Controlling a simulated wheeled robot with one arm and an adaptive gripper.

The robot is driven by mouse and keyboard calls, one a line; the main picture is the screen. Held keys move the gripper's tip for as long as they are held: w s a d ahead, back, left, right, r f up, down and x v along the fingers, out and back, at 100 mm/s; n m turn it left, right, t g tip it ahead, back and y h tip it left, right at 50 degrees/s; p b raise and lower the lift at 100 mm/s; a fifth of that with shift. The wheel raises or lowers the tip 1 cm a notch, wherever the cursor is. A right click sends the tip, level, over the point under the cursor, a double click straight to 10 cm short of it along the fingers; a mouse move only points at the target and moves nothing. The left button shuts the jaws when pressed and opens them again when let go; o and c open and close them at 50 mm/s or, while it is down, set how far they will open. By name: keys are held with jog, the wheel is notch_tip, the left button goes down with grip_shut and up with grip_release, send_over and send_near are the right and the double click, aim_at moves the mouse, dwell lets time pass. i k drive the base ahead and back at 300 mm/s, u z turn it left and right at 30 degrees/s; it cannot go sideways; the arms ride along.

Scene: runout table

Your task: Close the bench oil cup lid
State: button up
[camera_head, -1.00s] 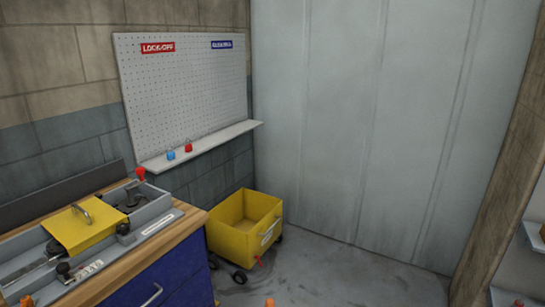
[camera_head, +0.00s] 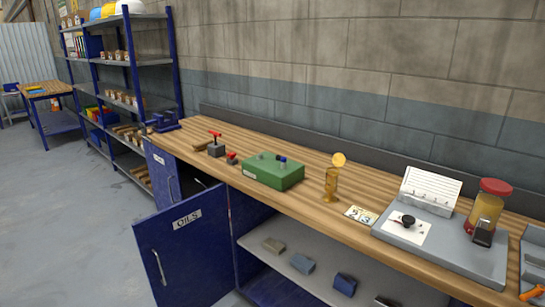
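A small brass cup (camera_head: 331,187) stands upright on the wooden workbench, right of the green box. It looks like the bench oil cup. Its round yellow lid (camera_head: 338,159) stands raised above the cup's top, so the cup looks open. The wooden workbench (camera_head: 305,204) runs along the block wall. My gripper is not in view.
A green box (camera_head: 273,171) is left of the cup, and a numbered card (camera_head: 361,215) lies to its right. A grey fixture (camera_head: 447,240) carries a red-capped amber jar (camera_head: 487,208). An open blue OILS door (camera_head: 186,250) juts into the floor. Floor at left is clear.

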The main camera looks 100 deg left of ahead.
aim_at(338, 159)
jog(key=u, duration=3.35)
jog(key=i, duration=1.6)
